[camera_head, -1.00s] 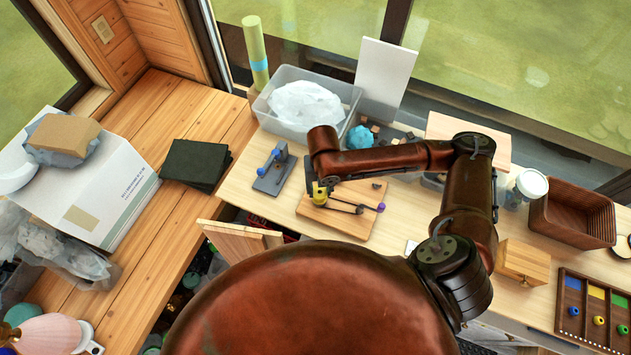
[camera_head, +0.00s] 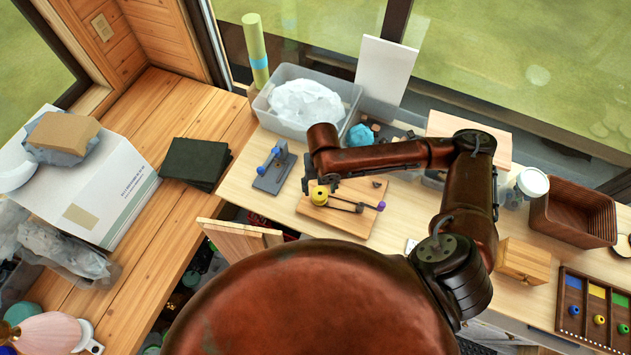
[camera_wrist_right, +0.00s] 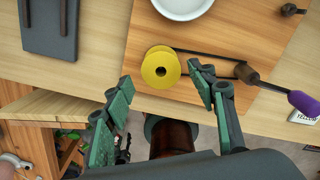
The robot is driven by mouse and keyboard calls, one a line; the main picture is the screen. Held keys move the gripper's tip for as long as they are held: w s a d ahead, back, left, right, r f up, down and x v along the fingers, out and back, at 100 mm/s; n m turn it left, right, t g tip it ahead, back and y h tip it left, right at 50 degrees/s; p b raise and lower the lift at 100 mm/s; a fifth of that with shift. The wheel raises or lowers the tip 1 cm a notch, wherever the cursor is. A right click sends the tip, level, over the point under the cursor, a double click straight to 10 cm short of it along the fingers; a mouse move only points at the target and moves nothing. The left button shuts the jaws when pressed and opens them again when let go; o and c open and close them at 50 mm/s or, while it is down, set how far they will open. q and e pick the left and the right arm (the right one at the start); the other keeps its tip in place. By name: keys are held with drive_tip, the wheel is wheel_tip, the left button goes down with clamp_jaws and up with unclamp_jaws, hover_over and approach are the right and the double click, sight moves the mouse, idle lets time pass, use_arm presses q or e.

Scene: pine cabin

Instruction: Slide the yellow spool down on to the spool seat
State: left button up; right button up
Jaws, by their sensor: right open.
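The yellow spool (camera_head: 320,196) is on the wooden board (camera_head: 349,222) on the workbench. In the right wrist view the spool (camera_wrist_right: 158,72) shows two round flanges and a small centre hole. It hides whatever lies directly under it, so I cannot make out the spool seat or how fully the spool rests on it. My right gripper (camera_wrist_right: 164,90) is open and empty, its fingers apart on either side of the spool's near edge, without clear contact. In the head view the right gripper (camera_head: 318,184) is right by the spool. My left gripper is not in view.
A grey stand with a blue knob (camera_head: 273,170) is to the left. A clear bin (camera_head: 345,98) stands behind. A wooden box (camera_head: 523,263) and a sorting tray (camera_head: 566,318) are further right.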

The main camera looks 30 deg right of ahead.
wheel_tip(320, 180, up, 11)
idle(0.3)
idle(0.6)
